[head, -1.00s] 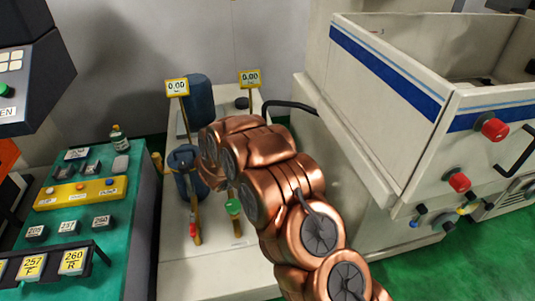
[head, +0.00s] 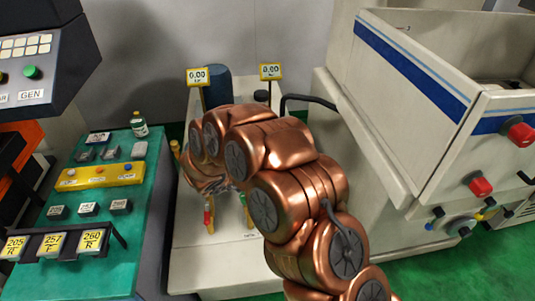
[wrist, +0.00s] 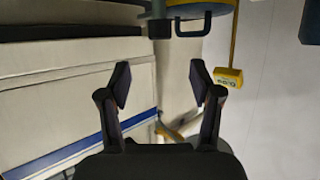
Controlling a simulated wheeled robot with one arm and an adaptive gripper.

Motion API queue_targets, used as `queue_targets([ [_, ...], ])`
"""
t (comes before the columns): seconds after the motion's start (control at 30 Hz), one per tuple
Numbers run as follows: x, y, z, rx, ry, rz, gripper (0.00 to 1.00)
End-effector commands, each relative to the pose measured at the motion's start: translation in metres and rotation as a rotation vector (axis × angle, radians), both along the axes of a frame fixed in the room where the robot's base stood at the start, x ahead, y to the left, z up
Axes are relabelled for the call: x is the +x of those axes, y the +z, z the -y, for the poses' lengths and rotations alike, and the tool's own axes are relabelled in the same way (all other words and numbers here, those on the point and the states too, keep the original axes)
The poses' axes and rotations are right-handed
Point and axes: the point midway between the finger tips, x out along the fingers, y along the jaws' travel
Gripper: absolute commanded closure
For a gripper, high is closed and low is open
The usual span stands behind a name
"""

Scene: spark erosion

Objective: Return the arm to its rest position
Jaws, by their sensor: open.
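My copper-coloured arm reaches from the bottom right of the head view up over the white bench (head: 205,272). The end of the arm is folded down behind its own links there, so the gripper is hidden in that view. In the wrist view my gripper (wrist: 160,88) shows with its two dark fingers spread apart and nothing between them. A white machine with a blue stripe (wrist: 55,140) lies beyond the left finger, and a yellow display (wrist: 229,77) is to the right of the right finger.
A large white tank with a blue stripe (head: 415,75) stands right of my arm. A green-topped table (head: 115,250) with labelled blocks and a bottle (head: 139,125) is on the left. Two yellow displays on posts (head: 197,76) (head: 271,72) and a blue cylinder (head: 217,84) stand behind the arm.

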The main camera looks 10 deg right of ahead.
Motion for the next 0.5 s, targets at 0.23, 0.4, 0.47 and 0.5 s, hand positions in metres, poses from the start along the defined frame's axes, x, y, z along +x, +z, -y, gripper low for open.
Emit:
queue_targets([
  [0.23,0.0,0.0,0.0,0.0,0.0,0.0,0.36],
  [0.4,0.006,0.004,-0.004,0.03,0.025,0.007,0.36],
  [0.47,0.012,0.008,-0.01,0.07,0.058,0.01,0.36],
  [0.5,0.017,0.012,-0.016,0.104,0.089,0.014,0.36],
])
